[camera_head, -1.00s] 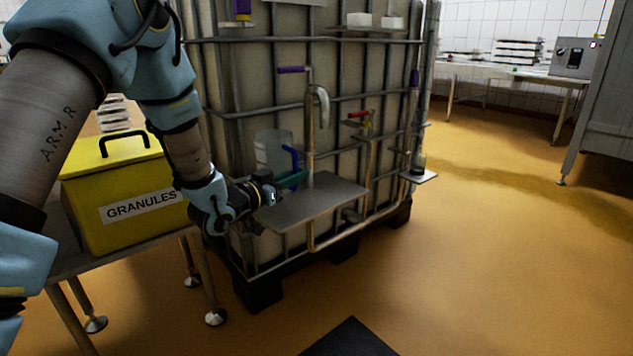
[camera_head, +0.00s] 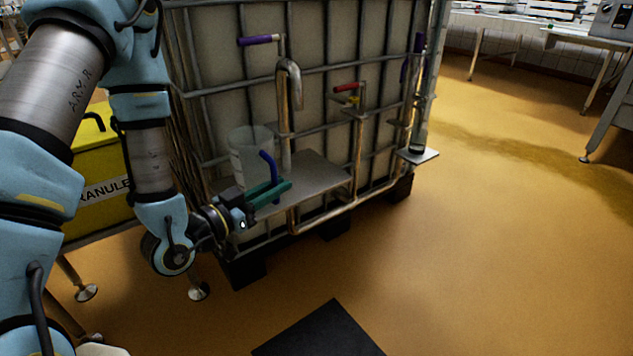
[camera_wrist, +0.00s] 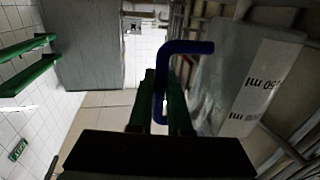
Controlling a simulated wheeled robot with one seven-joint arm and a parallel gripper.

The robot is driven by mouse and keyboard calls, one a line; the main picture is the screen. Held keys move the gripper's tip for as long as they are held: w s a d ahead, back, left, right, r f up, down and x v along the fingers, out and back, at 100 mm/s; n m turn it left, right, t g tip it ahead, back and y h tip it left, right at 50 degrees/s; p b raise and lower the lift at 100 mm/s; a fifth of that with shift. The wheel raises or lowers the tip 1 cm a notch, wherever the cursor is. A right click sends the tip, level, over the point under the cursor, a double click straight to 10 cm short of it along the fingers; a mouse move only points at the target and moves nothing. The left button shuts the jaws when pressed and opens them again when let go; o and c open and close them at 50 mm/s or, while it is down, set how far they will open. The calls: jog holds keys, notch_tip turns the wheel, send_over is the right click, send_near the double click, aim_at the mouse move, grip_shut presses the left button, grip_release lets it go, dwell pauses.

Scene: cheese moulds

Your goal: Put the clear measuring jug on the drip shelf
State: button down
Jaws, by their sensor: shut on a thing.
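The clear measuring jug (camera_head: 246,160) is upright at the left rear part of the drip shelf (camera_head: 325,180), a flat grey plate on the front of the caged tank. I cannot tell whether its base touches the plate. My gripper (camera_head: 272,190) has green fingers and is shut on the jug's blue handle (camera_head: 266,160), on the near side of the jug. In the wrist view the blue handle (camera_wrist: 160,85) stands between the fingers, and the jug (camera_wrist: 235,80) with its white marked label lies to the right. Its base is hidden there.
A bent metal spout (camera_head: 290,85) with a purple lever (camera_head: 258,40) rises just right of the jug. A red-handled valve (camera_head: 348,88) is farther right. The yellow granules box (camera_head: 95,170) stands at left. A black mat (camera_head: 320,330) lies on the open floor.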

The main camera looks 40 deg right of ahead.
jog(key=w+d+f+b, duration=0.1)
jog(key=d+f+b, duration=0.2)
jog(key=d+b, duration=0.8)
jog(key=shift+w+d+f, duration=0.2)
jog(key=shift+w+d, duration=0.2)
jog(key=shift+d, duration=0.85)
jog(key=shift+f+b, duration=0.2)
jog(key=shift+b, duration=0.1)
jog(key=c, duration=0.9)
grip_release()
jog(key=shift+r, duration=0.1)
jog(key=shift+o, duration=0.2)
